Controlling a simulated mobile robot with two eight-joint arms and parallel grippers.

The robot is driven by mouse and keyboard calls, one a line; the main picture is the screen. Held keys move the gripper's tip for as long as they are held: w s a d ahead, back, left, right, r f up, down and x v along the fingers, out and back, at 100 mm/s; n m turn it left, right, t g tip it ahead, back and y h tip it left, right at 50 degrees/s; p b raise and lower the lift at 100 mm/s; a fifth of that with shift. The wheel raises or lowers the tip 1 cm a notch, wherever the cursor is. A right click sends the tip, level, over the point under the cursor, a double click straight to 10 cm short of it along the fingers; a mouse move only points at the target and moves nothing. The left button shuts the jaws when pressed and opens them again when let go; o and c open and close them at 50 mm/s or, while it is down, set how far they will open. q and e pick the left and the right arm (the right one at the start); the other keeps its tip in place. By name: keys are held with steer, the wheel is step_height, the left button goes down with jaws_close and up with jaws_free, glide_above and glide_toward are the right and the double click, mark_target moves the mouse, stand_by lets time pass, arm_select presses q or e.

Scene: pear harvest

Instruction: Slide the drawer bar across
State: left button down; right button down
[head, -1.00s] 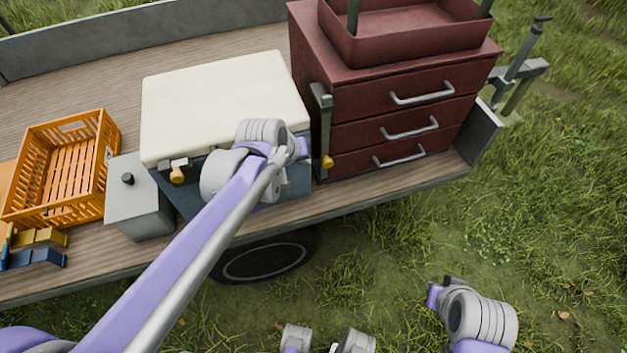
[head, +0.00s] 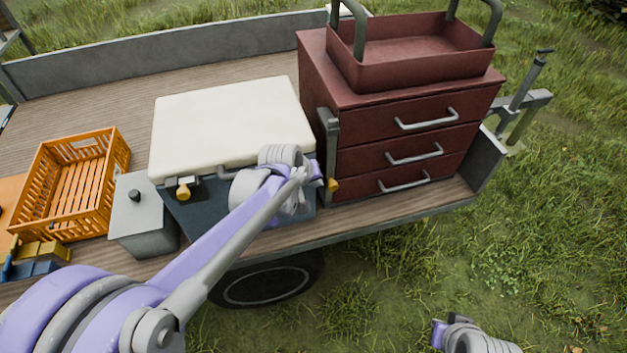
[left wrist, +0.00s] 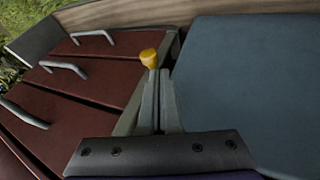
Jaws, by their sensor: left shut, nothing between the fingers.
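The red drawer cabinet (head: 400,130) stands at the right of the trailer bed, with three grey-handled drawers. The grey drawer bar (head: 329,135) runs upright along its front left edge, with a yellow knob (head: 333,185) at its lower end. My left gripper (head: 322,182) is at the lower end of the bar, close to the knob. In the left wrist view its fingers (left wrist: 157,78) are shut and empty, with the tips just short of the yellow knob (left wrist: 149,57); I cannot tell if they touch. My right gripper (head: 440,332) is partly visible at the bottom edge, its fingers unclear.
A blue cooler with a cream lid (head: 235,120) stands close to the left of the cabinet. A grey canister (head: 143,215) and an orange crate (head: 75,185) stand further left. Grass lies open in front of the trailer edge (head: 400,222).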

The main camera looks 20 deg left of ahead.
mark_target(336, 184)
arm_select(q)
steer(key=x, duration=0.5)
steer(key=shift+w+d+f, duration=0.1)
steer(key=shift+w+f, duration=0.05)
steer(key=shift+f, duration=0.15)
arm_select(e)
steer(key=shift+f, duration=0.25)
arm_select(q)
steer(key=shift+w+d+b, duration=0.2)
steer(key=shift+w+d, duration=0.3)
steer(key=shift+d, duration=0.25)
steer(key=shift+w+d+b, duration=0.15)
steer(key=shift+w+d, duration=0.35)
steer(key=shift+d, duration=0.25)
arm_select(e)
steer(key=shift+s+f, duration=0.1)
arm_select(q)
steer(key=shift+r, duration=0.15)
